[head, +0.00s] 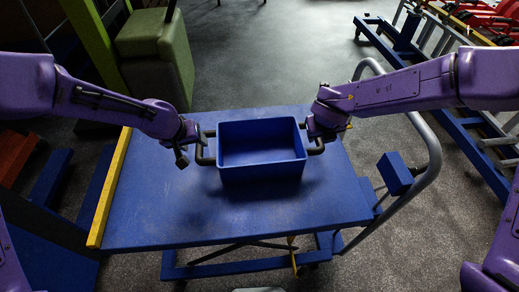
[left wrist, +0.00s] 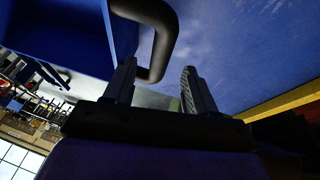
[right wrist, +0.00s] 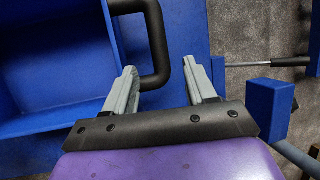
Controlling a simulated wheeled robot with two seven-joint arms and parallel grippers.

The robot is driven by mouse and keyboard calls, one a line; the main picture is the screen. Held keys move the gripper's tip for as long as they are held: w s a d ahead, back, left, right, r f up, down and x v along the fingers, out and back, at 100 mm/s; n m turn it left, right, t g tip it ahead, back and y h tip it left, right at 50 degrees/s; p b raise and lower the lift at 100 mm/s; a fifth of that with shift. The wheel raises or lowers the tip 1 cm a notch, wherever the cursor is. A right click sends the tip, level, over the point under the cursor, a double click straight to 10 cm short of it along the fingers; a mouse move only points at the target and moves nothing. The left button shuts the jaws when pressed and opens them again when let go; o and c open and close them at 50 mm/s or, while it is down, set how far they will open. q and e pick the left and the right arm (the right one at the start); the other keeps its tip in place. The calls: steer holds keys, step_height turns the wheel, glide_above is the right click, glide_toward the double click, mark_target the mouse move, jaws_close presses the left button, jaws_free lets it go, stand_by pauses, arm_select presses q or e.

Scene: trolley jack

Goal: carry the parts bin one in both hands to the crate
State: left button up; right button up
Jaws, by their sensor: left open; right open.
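The parts bin (head: 258,170) is a blue open box, empty inside, standing upright on the blue trolley top (head: 150,215). It has a black handle (head: 205,157) at its left and another at its right (head: 317,148). My left gripper (head: 190,143) is open beside the left handle. In the left wrist view the handle's (left wrist: 163,45) outer bar lies between the finger lines. My right gripper (head: 315,132) is open at the right handle. In the right wrist view that handle's (right wrist: 160,40) outer bar lies between the finger lines. Contact is not clear. I cannot identify a crate.
A yellow strip (head: 110,190) edges the trolley top at left. A grey push rail (head: 432,150) with a blue block (head: 395,173) stands at right. A green padded seat (head: 155,50) is behind at left, a blue frame (head: 440,95) at right.

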mark_target(202, 148)
arm_select(q)
steer(key=x, duration=0.7)
steer(key=shift+w+f, duration=0.25)
arm_select(e)
steer(key=x, duration=0.7)
steer(key=shift+w+f, duration=0.2)
steer(key=shift+w, duration=0.05)
arm_select(q)
jaws_close()
arm_select(e)
jaws_close()
arm_select(q)
steer(key=shift+r, duration=0.1)
